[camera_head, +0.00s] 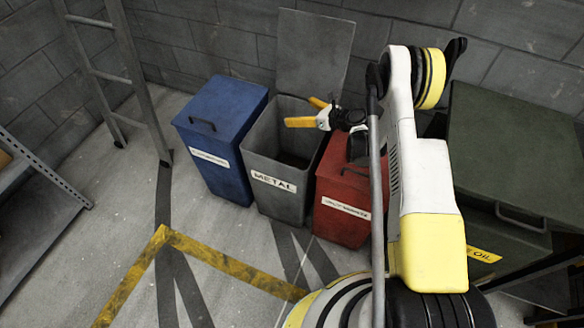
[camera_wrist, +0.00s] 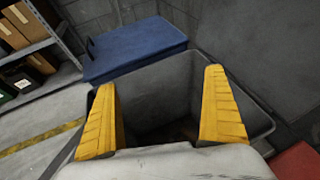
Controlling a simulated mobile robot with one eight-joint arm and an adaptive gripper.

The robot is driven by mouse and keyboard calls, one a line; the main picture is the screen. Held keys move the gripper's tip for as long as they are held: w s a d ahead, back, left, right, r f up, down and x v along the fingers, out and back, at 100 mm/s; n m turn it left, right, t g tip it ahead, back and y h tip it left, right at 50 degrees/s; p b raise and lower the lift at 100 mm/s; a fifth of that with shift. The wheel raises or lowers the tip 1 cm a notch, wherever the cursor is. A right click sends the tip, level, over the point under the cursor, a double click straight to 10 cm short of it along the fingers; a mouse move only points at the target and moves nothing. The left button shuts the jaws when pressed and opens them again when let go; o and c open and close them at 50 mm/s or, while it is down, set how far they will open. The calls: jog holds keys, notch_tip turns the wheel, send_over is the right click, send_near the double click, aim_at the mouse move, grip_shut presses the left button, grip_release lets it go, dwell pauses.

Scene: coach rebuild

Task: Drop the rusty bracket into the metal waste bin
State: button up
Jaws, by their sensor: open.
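The metal waste bin (camera_head: 275,190) is a grey bin labelled METAL, with its lid (camera_head: 315,50) raised against the wall. My gripper (camera_head: 298,110) is above the bin's opening, its yellow fingers spread apart and empty. In the wrist view, my gripper (camera_wrist: 159,78) frames the dark inside of the bin (camera_wrist: 150,72). A small brownish patch shows low in the bin between the fingers; I cannot tell whether it is the rusty bracket. No bracket is clearly seen elsewhere.
A closed blue bin (camera_head: 220,130) stands left of the metal bin, and a red bin (camera_head: 343,190) stands right of it. A dark green oil container (camera_head: 515,150) is at the right. A ladder (camera_head: 120,70) and shelf (camera_head: 40,165) are at the left. Floor in front is clear.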

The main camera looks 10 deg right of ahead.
jog(key=v, duration=0.7)
jog(key=shift+s+d, duration=0.2)
jog(key=shift+d, duration=0.05)
jog(key=shift+r, duration=0.15)
